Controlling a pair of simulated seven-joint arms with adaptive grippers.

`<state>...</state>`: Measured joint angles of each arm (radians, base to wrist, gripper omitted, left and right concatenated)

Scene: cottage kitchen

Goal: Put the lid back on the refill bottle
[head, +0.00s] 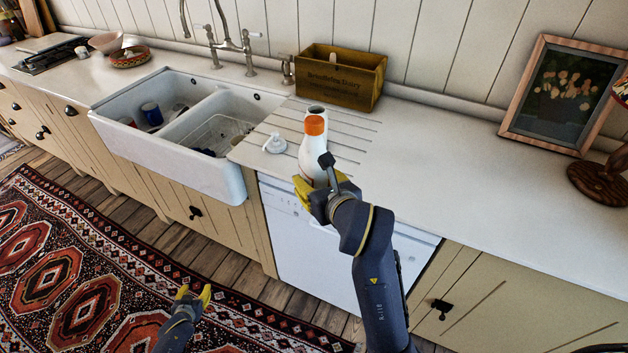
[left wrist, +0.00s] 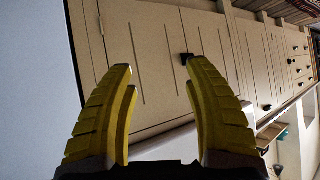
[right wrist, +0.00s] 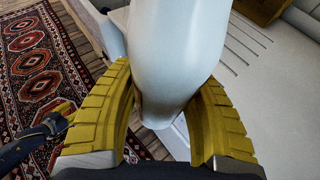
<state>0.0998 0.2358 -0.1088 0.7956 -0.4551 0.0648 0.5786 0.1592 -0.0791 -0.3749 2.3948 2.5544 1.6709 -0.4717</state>
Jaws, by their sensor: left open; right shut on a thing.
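Whether the cap is fully seated cannot be told. A white pump top (head: 274,143) lies on the drainboard. My left gripper (head: 193,295) is open and empty, low above the rug.
A double sink (head: 165,160) with cups and a rack is left of the bottle. A wooden crate (head: 340,80) stands behind. A framed picture (head: 563,95) and a lamp base (head: 600,182) are at the right. The counter (head: 455,170) between is clear.

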